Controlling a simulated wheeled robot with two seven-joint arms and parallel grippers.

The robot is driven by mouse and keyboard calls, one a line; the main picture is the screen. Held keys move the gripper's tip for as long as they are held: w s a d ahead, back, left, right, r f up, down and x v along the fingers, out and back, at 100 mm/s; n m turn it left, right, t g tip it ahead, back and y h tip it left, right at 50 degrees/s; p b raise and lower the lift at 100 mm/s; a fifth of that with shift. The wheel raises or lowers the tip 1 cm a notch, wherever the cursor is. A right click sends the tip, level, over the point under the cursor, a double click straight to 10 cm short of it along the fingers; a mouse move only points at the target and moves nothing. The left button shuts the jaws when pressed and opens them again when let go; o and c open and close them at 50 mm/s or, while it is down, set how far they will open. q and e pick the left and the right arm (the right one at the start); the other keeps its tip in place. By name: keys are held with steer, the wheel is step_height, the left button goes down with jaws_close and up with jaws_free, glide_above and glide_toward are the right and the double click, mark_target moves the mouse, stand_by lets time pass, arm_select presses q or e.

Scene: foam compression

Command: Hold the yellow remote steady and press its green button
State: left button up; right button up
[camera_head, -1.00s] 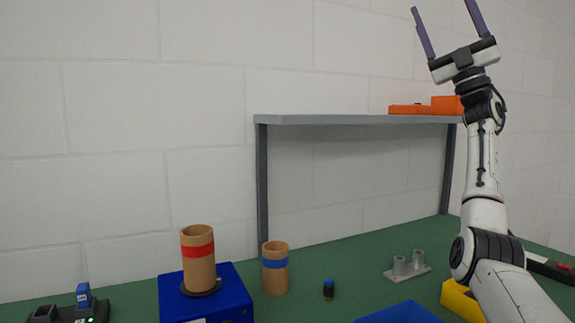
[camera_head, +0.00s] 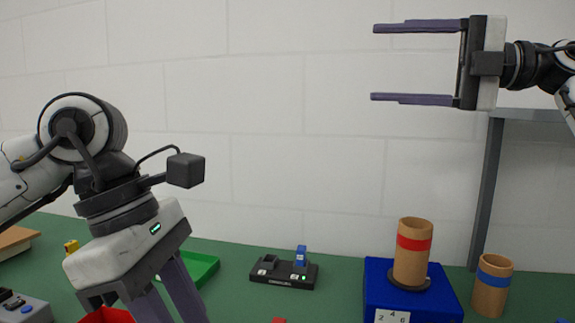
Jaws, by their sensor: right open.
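I cannot make out the yellow remote or its green button. A small yellow object (camera_head: 72,246) sits at the far left of the table, too small to identify. My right gripper (camera_head: 374,63) is open and empty, raised in front of the wall at the upper right, its fingers pointing left. My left gripper (camera_head: 172,303) points down at the lower left over the table. Its fingertips are cut off by the bottom edge, so its opening and anything between the tips are hidden.
A grey box with knobs (camera_head: 22,308) is at the lower left. A green tray (camera_head: 205,268) is partly behind my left gripper. A black charger-like base (camera_head: 270,279), a blue box (camera_head: 378,290) bearing a red-banded tube (camera_head: 411,262), and a blue-banded tube (camera_head: 492,290) stand rightward.

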steer(key=s+a+f+g+h, duration=0.3)
steer(key=a+f+g+h, duration=0.25)
steer(key=a+f, duration=0.9)
steer(key=s+a+f+h, duration=0.1)
steer(key=s+f+h, duration=0.1)
steer(key=f, duration=0.3)
steer(key=s+a+f+h, duration=0.2)
steer(key=f+h, duration=0.3)
steer(key=s+a+f+g+h, duration=0.1)
steer(key=s+f+h, duration=0.1)
steer(key=f+h, duration=0.2)
steer(key=shift+s+a+f+m, duration=0.1)
steer(key=shift+s+f+m, duration=0.05)
steer(key=shift+f, duration=0.35)
steer(key=shift+s+a+f+m, duration=0.1)
steer(key=shift+f+m, duration=0.05)
steer(key=shift+f, duration=0.35)
steer(key=shift+d+f+h, duration=0.15)
steer(key=shift+f+h, duration=0.1)
steer(key=shift+f, duration=0.1)
step_height(320, 180, down, 10)
steer(key=shift+f, duration=0.1)
steer(key=shift+s, duration=0.1)
steer(key=shift+c, duration=0.5)
